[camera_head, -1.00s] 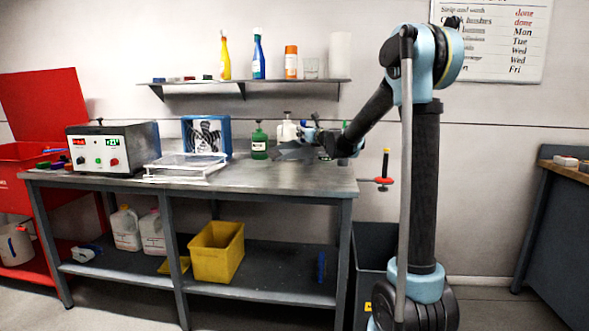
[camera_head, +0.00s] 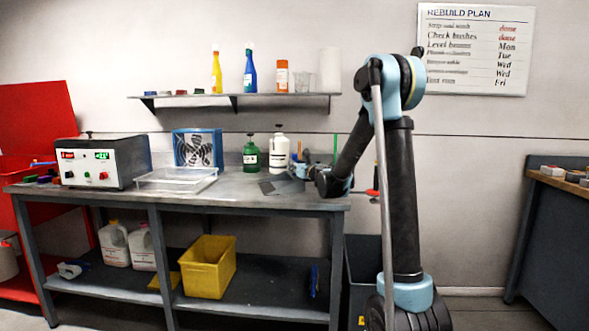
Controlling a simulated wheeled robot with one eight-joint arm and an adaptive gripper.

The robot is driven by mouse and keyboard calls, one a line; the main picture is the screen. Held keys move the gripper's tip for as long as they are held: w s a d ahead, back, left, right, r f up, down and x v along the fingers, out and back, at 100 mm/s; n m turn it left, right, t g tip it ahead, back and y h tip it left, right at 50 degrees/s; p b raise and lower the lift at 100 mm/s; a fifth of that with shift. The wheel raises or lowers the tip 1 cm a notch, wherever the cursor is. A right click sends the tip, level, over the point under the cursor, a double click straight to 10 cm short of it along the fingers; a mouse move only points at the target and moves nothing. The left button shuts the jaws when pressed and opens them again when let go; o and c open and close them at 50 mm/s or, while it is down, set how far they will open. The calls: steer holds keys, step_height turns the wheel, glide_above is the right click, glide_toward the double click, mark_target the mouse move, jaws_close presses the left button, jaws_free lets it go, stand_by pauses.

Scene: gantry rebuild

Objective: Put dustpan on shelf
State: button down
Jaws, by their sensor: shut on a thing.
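A dark grey, flat thing that looks like the dustpan (camera_head: 280,187) is at the right part of the bench top, in front of the green and white bottles. My gripper (camera_head: 299,175), small in this view, reaches in from the right and is shut on it at its right end. The handle is hidden by the gripper. I cannot tell whether the pan touches the bench top or hangs just above it. The wall shelf (camera_head: 190,99) is above the bench and holds several bottles and small things.
On the bench (camera_head: 110,197) stand a control box (camera_head: 102,163), a clear tray (camera_head: 176,181), a blue-framed fan (camera_head: 198,149), a green bottle (camera_head: 251,155) and a white bottle (camera_head: 279,154). A yellow bin (camera_head: 208,268) is on the lower bench shelf. The wall shelf's left-middle part holds only small blocks.

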steer(key=c, duration=1.4)
jaws_free()
steer(key=shift+c, duration=0.2)
